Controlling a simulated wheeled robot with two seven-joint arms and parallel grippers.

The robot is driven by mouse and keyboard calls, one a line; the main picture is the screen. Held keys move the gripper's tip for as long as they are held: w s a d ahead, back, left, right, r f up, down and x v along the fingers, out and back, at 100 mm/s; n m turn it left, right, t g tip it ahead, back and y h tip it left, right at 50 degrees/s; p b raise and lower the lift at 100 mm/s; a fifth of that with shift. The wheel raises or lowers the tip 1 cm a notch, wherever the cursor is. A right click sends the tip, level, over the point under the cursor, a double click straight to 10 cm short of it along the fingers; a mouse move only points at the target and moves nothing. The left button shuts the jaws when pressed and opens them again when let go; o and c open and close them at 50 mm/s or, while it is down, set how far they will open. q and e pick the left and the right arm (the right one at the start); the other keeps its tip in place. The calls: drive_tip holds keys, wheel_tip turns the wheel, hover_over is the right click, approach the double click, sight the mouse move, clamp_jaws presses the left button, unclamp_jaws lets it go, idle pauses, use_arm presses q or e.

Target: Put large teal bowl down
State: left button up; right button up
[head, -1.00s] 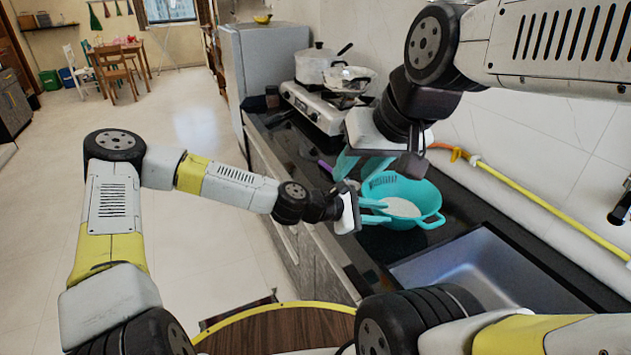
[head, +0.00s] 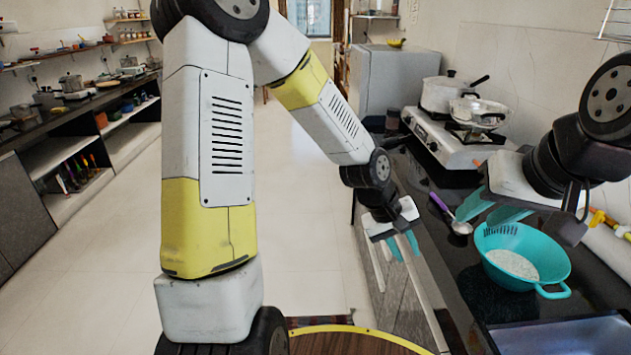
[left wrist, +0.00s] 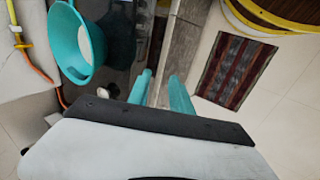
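The large teal bowl (head: 548,255), with pale contents (head: 512,263), appears to sit upright on the dark counter; it also shows in the left wrist view (left wrist: 72,50). My left gripper (head: 402,247) is open and empty, left of the bowl and apart from it, by the counter's front edge. In the left wrist view, its two teal fingers (left wrist: 160,88) stand apart with nothing between them. My right gripper (head: 478,217) is beside the bowl's far left rim. Its teal fingers look spread and empty; whether one touches the rim is unclear.
A ladle with a purple handle (head: 440,204) lies on the counter (head: 470,275) left of the bowl. A stove (head: 450,145) with a white pot (head: 440,95) and a pan (head: 478,112) stands behind. A sink (head: 565,338) is in front. A striped mat (left wrist: 235,68) lies on the floor.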

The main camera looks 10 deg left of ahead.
use_arm(q)
drive_tip(key=s+a+r+m+t+y, duration=0.2)
drive_tip(key=s+a+r+y, duration=0.1)
drive_tip(key=a+r, duration=0.9)
drive_tip(key=s+a+r+m+t, duration=0.1)
drive_tip(key=s+a+r+t, duration=0.1)
drive_tip(key=s+a+r, duration=0.6)
drive_tip(key=shift+s+a+r+m, duration=0.15)
drive_tip(key=shift+s+r+m, duration=0.15)
drive_tip(key=shift+s+r, duration=0.65)
drive_tip(key=shift+s+f, duration=0.25)
drive_tip(key=shift+f, duration=0.05)
